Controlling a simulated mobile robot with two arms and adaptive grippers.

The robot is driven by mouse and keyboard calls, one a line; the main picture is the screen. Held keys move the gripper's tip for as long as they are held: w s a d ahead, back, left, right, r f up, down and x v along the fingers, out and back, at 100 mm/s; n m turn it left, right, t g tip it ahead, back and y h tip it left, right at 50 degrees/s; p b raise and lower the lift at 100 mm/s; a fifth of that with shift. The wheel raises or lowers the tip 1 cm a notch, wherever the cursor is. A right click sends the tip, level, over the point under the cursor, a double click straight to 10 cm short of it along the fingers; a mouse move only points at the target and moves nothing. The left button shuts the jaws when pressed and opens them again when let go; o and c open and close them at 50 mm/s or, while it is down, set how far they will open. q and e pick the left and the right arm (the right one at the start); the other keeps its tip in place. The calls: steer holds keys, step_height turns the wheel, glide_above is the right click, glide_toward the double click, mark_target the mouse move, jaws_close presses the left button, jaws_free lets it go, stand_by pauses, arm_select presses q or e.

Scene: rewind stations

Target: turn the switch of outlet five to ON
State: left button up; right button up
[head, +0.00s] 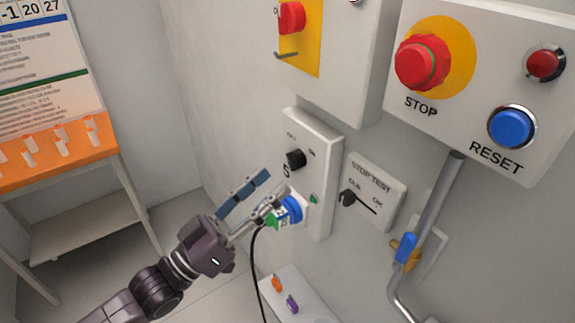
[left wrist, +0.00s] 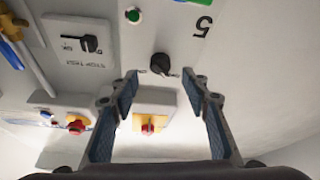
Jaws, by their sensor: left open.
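The outlet five panel (head: 316,150) is a light grey box on the wall, marked 5. Its black rotary switch (head: 295,159) sits below the OFF and ON labels; I cannot tell clearly which it points to. My left gripper (head: 275,182) is open and empty, just below the switch in the head view, with its fingers towards the panel. In the left wrist view the switch (left wrist: 160,63) lies beyond the fingertips (left wrist: 160,80), roughly between them and apart from them. A blue plug (head: 291,208) with a green tag sits low on the panel, partly behind a finger. My right gripper is out of view.
A green lamp (head: 314,198) is on the panel. To the right are a STOP TEST box (head: 375,190) and a large box with a red STOP button (head: 421,62) and blue RESET button (head: 512,128). A black cable (head: 257,270) hangs below the plug.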

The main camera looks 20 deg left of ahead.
mark_target(295, 161)
arm_select(q)
steer(key=p+x, duration=0.1)
steer(key=x, duration=0.4)
steer(key=shift+w+d, duration=0.1)
steer(key=shift+w, duration=0.05)
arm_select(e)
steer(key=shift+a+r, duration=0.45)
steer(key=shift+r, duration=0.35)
arm_select(q)
steer(key=shift+c, duration=0.2)
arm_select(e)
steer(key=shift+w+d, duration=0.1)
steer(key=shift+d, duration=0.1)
arm_select(q)
steer(key=c, duration=1.1)
